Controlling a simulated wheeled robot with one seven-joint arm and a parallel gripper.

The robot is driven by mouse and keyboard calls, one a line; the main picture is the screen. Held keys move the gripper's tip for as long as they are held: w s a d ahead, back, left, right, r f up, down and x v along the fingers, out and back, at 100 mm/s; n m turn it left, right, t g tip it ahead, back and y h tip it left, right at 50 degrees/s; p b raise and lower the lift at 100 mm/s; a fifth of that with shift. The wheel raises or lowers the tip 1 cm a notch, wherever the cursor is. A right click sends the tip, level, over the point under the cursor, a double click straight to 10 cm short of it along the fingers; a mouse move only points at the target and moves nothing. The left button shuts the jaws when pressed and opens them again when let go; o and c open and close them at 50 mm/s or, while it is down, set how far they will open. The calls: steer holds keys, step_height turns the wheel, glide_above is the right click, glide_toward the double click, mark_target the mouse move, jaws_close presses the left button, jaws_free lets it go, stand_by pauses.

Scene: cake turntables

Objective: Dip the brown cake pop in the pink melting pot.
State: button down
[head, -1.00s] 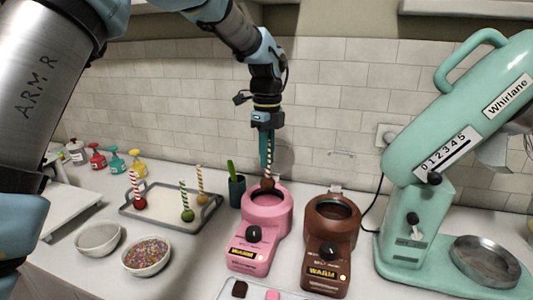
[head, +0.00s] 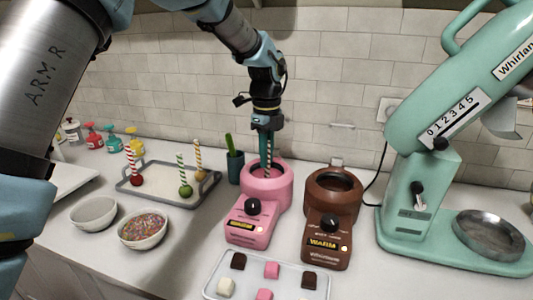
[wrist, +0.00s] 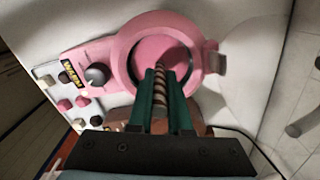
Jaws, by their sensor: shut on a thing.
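The pink melting pot (head: 284,190) stands on the counter with its round opening facing up. It also shows in the wrist view (wrist: 122,52), with pink inside the opening. My gripper (head: 267,148) is just above the pot, pointing down, shut on the striped stick (head: 269,165) of the brown cake pop. In the wrist view the stick (wrist: 160,86) sits between my two green fingers (wrist: 166,92) and runs into the opening. The brown ball is hidden down inside the pot. How deep it sits in the pink melt cannot be seen.
A brown melting pot (head: 333,200) stands close on the right, with a mint mixer (head: 420,200) beyond. A tray (head: 128,184) with several cake pops, a sprinkle bowl (head: 143,230), an empty bowl (head: 93,213), a green cup (head: 235,167) and a candy tray (head: 285,294) surround the pots.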

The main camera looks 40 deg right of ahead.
steer(key=shift+f, duration=0.2)
stand_by(0.5)
steer(key=shift+f, duration=0.4)
steer(key=shift+r, duration=0.15)
stand_by(0.8)
steer(key=shift+r+p, duration=2.55)
steer(key=shift+r, duration=0.5)
